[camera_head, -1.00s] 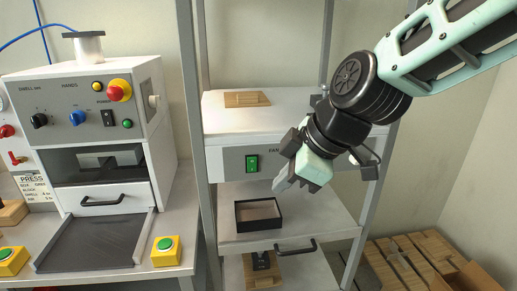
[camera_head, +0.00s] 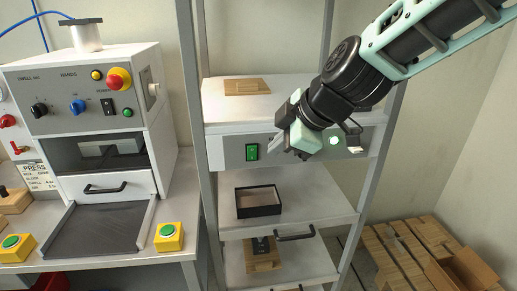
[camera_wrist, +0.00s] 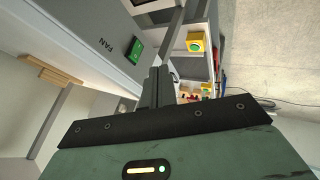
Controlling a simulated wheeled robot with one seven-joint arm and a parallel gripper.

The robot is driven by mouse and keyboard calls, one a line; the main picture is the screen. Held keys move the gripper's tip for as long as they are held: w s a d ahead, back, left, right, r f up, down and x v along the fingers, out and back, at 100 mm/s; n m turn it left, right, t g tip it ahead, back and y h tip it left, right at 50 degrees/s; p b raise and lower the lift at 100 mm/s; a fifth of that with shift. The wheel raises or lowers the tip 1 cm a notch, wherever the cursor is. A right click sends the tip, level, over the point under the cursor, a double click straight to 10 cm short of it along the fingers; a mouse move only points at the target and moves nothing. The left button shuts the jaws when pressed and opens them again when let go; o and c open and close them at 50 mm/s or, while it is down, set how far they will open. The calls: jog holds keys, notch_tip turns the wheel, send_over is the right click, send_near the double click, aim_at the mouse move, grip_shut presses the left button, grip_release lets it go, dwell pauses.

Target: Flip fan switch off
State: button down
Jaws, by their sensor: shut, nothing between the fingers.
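The fan switch (camera_head: 252,152) is a green rocker on the grey front panel of the white fan unit (camera_head: 225,152). In the wrist view the green switch (camera_wrist: 135,50) shows beside the word FAN, left of the fingers and apart from them. My gripper (camera_head: 276,149) is shut and empty, in front of the panel just right of the switch. In the wrist view its closed fingers (camera_wrist: 156,88) point up the picture. Part of the panel label is hidden behind my gripper in the head view. Which way the rocker is tipped is too small to tell.
Below, an open black box (camera_head: 258,210) sits on a shelf (camera_head: 310,207). Grey rack posts flank the unit. A press machine (camera_head: 90,110) stands on the left bench. Wooden boards lie at lower right.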

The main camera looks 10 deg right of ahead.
aim_at(258, 148)
jog(key=w+a+f, duration=0.1)
jog(key=w, duration=0.1)
jog(key=w+a+f, duration=0.1)
jog(key=w+f, duration=0.1)
jog(key=w+f+p, duration=0.1)
jog(key=w, duration=0.1)
jog(key=shift+a+f, duration=0.35)
jog(key=shift+a, duration=0.05)
jog(key=shift+w+f, duration=0.1)
jog(key=shift+w, duration=0.6)
jog(key=shift+w+r+p, duration=0.2)
jog(key=shift+r+p, duration=0.2)
jog(key=shift+p, duration=0.85)
jog(key=shift+w+f, duration=0.1)
jog(key=shift+f, duration=0.2)
jog(key=shift+r, duration=0.15)
